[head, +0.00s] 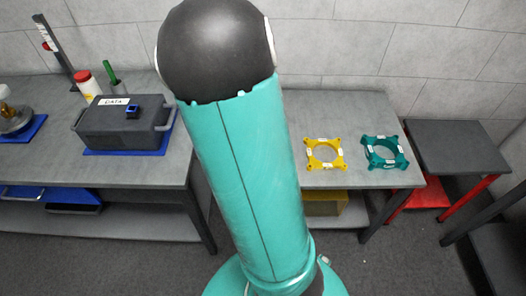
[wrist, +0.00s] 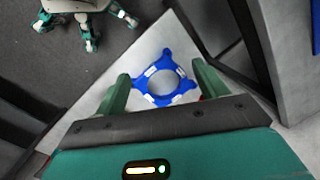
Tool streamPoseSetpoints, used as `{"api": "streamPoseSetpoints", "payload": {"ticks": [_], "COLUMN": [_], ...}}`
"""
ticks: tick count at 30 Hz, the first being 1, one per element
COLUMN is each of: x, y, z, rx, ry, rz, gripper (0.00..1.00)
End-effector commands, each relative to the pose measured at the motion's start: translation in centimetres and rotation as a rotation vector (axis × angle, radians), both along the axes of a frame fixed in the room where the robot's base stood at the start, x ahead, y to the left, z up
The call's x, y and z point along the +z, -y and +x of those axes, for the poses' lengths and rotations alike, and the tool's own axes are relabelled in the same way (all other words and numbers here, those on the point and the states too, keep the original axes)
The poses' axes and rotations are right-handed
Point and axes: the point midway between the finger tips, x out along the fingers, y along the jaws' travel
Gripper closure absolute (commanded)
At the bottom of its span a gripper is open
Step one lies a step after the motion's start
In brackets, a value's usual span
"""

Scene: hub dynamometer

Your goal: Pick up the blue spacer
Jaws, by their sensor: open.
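The blue spacer (wrist: 164,101) shows in the wrist view as a flat ring with corner lugs and white labels, lying on a pale grey surface (wrist: 176,38). My gripper (wrist: 160,78) is open, with its two green fingers on either side of the ring as seen from the wrist. The spacer appears beyond the fingers; I cannot tell how much height is between them. In the head view my arm covers the middle, and neither the blue spacer nor my gripper can be made out.
In the head view, a yellow spacer (head: 311,160) and a teal spacer (head: 371,158) lie on the right part of the bench. A dark DATA case (head: 120,130) stands at left on a blue mat. A dark table (head: 455,145) stands at far right.

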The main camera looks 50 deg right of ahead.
Motion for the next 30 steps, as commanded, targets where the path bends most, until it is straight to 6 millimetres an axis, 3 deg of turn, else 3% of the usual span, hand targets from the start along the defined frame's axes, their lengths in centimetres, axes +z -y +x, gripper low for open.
{"api": "streamPoseSetpoints", "payload": {"ticks": [3,9,14,24,30], "x": [-2.3,-3.6,-4.5,-10.7,-12.4], "y": [4.5,9.1,10.1,10.3,10.3], "z": [-1.8,-3.9,-4.3,-4.3,-4.2], "rx": [-0.152,-0.296,-0.324,-0.321,-0.318], "ry": [-0.071,-0.128,-0.14,-0.14,-0.138], "rz": [-0.047,-0.115,-0.131,-0.129,-0.129], "gripper": [0.28,0.28,0.28,0.28,0.28]}}
